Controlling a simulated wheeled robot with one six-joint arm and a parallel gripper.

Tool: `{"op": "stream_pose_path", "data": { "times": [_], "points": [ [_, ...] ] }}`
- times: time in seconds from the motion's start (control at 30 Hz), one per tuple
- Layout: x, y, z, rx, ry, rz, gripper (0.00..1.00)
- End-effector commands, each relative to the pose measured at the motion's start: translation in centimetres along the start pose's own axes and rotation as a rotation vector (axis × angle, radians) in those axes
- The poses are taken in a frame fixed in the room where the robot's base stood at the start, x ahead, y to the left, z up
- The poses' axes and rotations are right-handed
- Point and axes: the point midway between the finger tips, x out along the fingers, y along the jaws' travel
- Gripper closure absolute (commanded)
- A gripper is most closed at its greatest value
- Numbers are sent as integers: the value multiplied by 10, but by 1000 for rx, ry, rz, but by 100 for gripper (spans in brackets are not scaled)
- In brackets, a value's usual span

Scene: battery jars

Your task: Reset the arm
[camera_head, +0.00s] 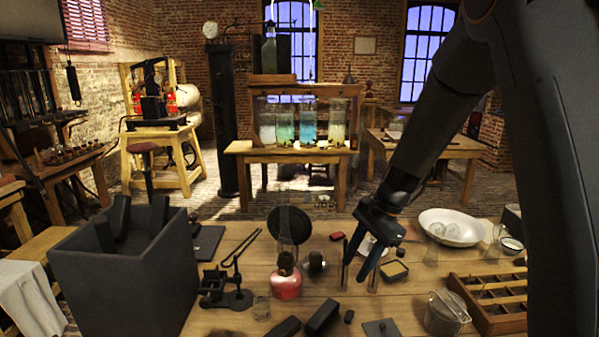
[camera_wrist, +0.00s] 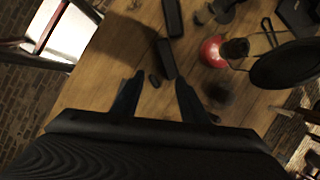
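My gripper (camera_head: 353,274) hangs over the right-middle of the wooden workbench (camera_head: 222,318) in the head view, fingers pointing down. In the wrist view the two fingers of my gripper (camera_wrist: 159,80) are spread apart with nothing held between them. A small dark block (camera_wrist: 155,80) shows in the gap, lying on the bench below. My arm comes in from the upper right of the head view and bends down at the elbow.
A dark open box (camera_head: 125,280) with black blocks stands left. A red-based lamp (camera_head: 286,280), dark bars (camera_head: 322,316), a white bowl (camera_head: 452,228), a glass jar (camera_head: 445,315) and a compartment tray (camera_head: 495,300) surround the gripper. Battery jars (camera_head: 308,125) stand on a table behind.

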Motion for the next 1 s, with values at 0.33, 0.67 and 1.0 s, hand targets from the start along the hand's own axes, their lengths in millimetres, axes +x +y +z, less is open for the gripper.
{"op": "stream_pose_path", "data": {
  "times": [0.33, 0.67, 1.0],
  "points": [
    [30, 128, 11, -689, 208, 155, 60],
    [47, 196, 18, -1109, 281, 258, 60],
    [47, 197, 19, -1118, 282, 261, 60]
  ]
}}
